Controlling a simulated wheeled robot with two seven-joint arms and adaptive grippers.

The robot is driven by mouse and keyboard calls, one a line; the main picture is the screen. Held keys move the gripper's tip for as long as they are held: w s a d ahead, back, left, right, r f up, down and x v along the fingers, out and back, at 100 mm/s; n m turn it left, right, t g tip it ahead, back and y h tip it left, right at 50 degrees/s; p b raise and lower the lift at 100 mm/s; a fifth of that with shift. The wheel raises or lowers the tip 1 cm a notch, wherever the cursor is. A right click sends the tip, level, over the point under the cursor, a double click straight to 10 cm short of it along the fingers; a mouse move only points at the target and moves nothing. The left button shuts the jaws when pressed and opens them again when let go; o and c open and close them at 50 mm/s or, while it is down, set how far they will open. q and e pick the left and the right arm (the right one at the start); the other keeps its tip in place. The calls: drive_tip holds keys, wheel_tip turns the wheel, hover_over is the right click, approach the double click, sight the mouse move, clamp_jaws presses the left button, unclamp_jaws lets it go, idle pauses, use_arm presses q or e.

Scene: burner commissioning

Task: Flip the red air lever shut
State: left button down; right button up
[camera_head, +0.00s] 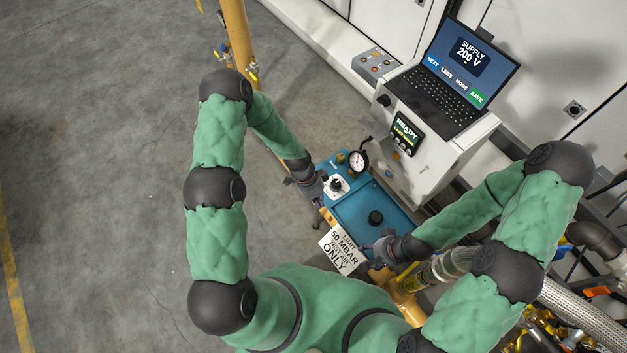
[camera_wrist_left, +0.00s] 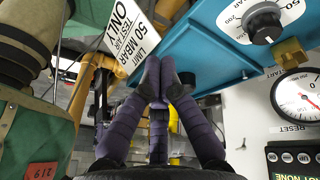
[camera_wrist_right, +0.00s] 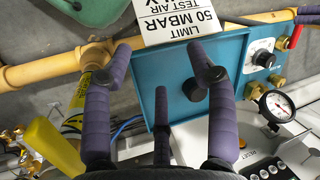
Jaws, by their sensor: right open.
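A small red lever (camera_wrist_right: 297,34) shows in the right wrist view at the right edge, beside the knob end of the blue test unit (camera_wrist_right: 228,60) and near the yellow pipe. I cannot make it out in the head view, where my left gripper (camera_head: 318,192) covers that end of the unit. In the left wrist view my left gripper (camera_wrist_left: 160,62) has its purple fingers together, with nothing seen between them. My right gripper (camera_head: 374,250) is at the opposite end of the unit. In the right wrist view (camera_wrist_right: 162,58) its fingers are spread and empty, apart from the lever.
A white limit sign (camera_head: 343,250) hangs at the unit's front edge. A pressure gauge (camera_head: 358,161) stands at its back. Behind is a console with a laptop (camera_head: 458,78) reading SUPPLY 200 V. A yellow lever handle (camera_wrist_right: 52,146) and hoses are near my right gripper. Open floor lies left.

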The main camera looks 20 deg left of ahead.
use_arm(q)
drive_tip(key=w+a+r+m+g+y+p, duration=0.1)
drive_tip(key=w+a+r+m, duration=0.2)
drive_tip(key=w+m, duration=0.6)
drive_tip(key=shift+w+a+m, duration=0.3)
drive_tip(key=shift+a+m, duration=0.35)
drive_tip(key=shift+m, duration=0.75)
use_arm(e)
drive_tip(key=shift+w+a+r, duration=0.1)
drive_tip(key=shift+a+r, duration=0.15)
drive_tip(key=shift+r, duration=0.4)
use_arm(q)
drive_tip(key=shift+f, duration=0.1)
drive_tip(key=b+x, duration=0.3)
drive_tip(key=x, duration=0.7)
drive_tip(key=shift+w+a+b, duration=0.45)
drive_tip(key=shift+w+a, duration=0.25)
drive_tip(key=shift+a, duration=0.2)
drive_tip(key=shift+w+a, duration=0.5)
drive_tip(key=shift+a, duration=0.15)
use_arm(e)
drive_tip(key=shift+f, duration=2.25)
